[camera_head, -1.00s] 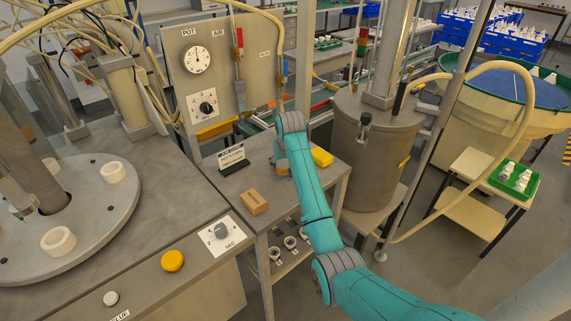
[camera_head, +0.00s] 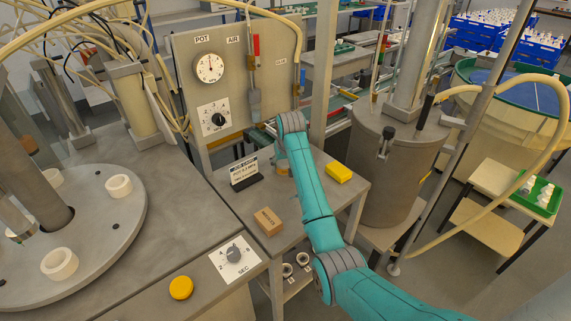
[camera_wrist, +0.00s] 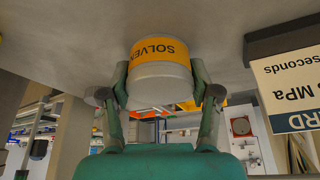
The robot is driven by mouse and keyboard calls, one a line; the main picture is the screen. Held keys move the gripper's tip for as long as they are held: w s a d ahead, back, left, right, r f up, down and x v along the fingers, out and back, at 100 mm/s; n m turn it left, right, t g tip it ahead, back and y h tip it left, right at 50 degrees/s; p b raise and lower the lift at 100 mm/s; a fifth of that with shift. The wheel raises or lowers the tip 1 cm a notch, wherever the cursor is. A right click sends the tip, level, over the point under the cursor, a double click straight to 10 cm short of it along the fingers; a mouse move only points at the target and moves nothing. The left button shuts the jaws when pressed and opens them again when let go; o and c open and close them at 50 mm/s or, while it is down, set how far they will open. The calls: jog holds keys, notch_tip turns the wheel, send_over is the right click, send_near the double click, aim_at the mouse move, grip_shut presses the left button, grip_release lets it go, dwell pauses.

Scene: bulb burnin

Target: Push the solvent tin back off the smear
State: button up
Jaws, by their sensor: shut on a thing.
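The solvent tin (camera_wrist: 161,88), pale with a yellow band reading "SOLVEN...", stands between the two fingers of my gripper (camera_wrist: 159,78) in the wrist view, which looks upside down. Both fingers are closed against its sides. The tin is at the grey bench top (camera_wrist: 60,45). In the head view, a sliver of the tin (camera_head: 283,171) shows beside my teal wrist, between the sign and the yellow block; the rest is hidden. I cannot make out the smear in either view.
A black-based sign (camera_head: 245,172) stands left of the tin. A yellow block (camera_head: 339,172) lies to the right and a brown box (camera_head: 268,221) nearer the front. The panel with gauge (camera_head: 209,67) rises behind. A grey pressure pot (camera_head: 384,165) stands to the right.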

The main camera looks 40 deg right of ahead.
jog(key=o, duration=1.3)
jog(key=v, duration=1.2)
jog(key=shift+w, duration=0.1)
